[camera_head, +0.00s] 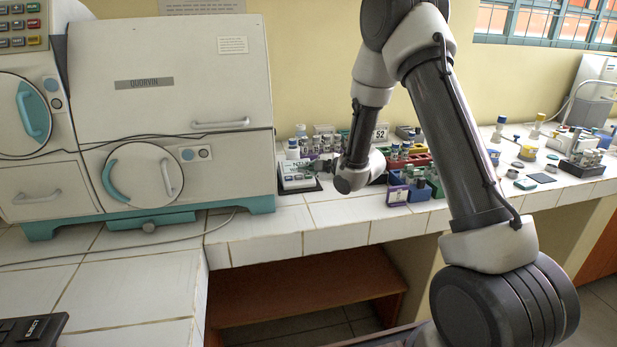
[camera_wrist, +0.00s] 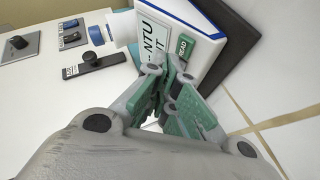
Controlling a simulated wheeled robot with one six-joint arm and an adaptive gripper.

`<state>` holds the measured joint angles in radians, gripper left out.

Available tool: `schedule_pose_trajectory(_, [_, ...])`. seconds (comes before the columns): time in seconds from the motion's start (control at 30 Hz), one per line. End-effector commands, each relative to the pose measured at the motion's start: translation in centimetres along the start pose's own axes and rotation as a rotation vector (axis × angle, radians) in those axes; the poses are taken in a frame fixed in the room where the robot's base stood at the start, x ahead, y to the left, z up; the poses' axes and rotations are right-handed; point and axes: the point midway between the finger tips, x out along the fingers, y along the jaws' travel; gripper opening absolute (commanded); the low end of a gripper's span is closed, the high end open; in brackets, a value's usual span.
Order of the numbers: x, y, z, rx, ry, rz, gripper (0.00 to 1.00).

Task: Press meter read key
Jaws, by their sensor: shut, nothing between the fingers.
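The meter (camera_head: 297,183) is a small white device on a dark mat on the tiled bench, right of the large white cabinet. In the wrist view its face shows a pale display panel (camera_wrist: 153,38) marked NTU and a green key (camera_wrist: 183,47) marked READ. My gripper (camera_wrist: 173,66) is shut and empty, with its green-padded fingertips at the READ key's edge. I cannot tell whether they touch the key. The fingers hide part of the meter's face. In the head view my gripper (camera_head: 318,166) reaches the meter from the right, its tips hard to make out.
The large white cabinet (camera_head: 170,60) with teal handles stands left of the meter. Racks of vials (camera_head: 415,185) stand close behind and right of my wrist. The bench front at left is mostly clear.

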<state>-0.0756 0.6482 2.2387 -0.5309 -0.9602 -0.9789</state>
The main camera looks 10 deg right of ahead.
Motion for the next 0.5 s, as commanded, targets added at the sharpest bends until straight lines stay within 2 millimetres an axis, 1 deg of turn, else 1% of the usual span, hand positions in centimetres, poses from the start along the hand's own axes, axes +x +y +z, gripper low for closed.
schedule_pose_trajectory(0.27, [-0.1,0.1,-0.1,0.0,0.0,0.0,0.0])
schedule_pose_trajectory(0.5, [-1.5,1.2,-1.1,0.0,0.001,0.001,0.0])
